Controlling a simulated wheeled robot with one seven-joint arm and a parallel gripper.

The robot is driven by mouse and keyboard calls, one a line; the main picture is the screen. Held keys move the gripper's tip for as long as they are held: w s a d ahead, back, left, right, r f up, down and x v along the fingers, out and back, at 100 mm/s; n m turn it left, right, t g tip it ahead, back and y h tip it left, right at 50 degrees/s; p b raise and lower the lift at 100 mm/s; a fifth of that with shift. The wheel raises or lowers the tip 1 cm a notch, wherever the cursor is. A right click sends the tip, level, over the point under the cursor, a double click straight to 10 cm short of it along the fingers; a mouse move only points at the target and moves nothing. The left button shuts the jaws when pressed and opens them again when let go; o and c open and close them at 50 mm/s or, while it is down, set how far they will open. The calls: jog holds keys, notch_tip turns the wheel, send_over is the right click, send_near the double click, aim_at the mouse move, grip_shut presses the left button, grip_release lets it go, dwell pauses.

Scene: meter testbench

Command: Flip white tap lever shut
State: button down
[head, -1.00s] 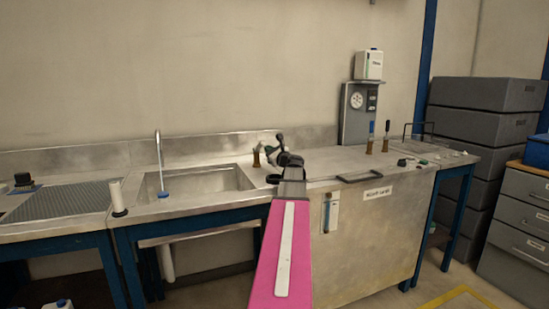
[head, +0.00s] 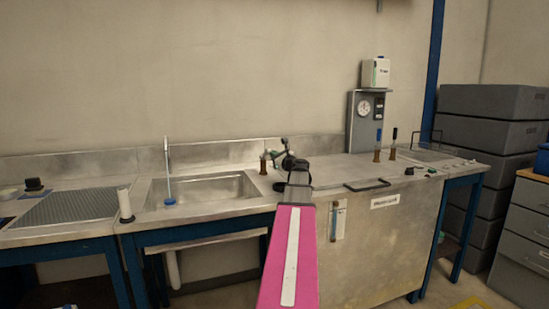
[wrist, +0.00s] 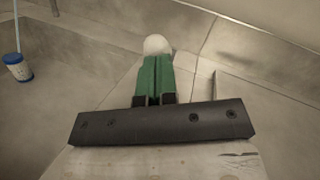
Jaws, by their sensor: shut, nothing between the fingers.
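My gripper (head: 273,155) is at the back edge of the bench, right of the sink, with its green fingers together and nothing held. In the wrist view the closed green fingers (wrist: 155,75) point at a rounded white piece (wrist: 157,45) just past their tips. It looks like the end of the white tap lever, but most of it is hidden behind the fingers. Whether they touch cannot be told. In the head view a brass tap body (head: 263,164) stands just left of the fingertips; its lever is not clear there.
Two brass taps, one with a blue lever (head: 378,138) and one with a black lever (head: 394,136), stand to the right, near a grey gauge panel (head: 364,120). A black handle (head: 367,185) lies on the bench top.

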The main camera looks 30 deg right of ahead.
jog(key=shift+w+r, duration=0.1)
jog(key=shift+r, duration=0.15)
jog(key=w+d+r+m+g, duration=0.2)
jog(key=w+r+g, duration=0.6)
jog(key=w+g, duration=0.1)
jog(key=shift+m+g, duration=0.4)
jog(key=shift+g, duration=0.1)
jog(key=shift+d, duration=0.1)
dwell(0.4)
dwell(0.3)
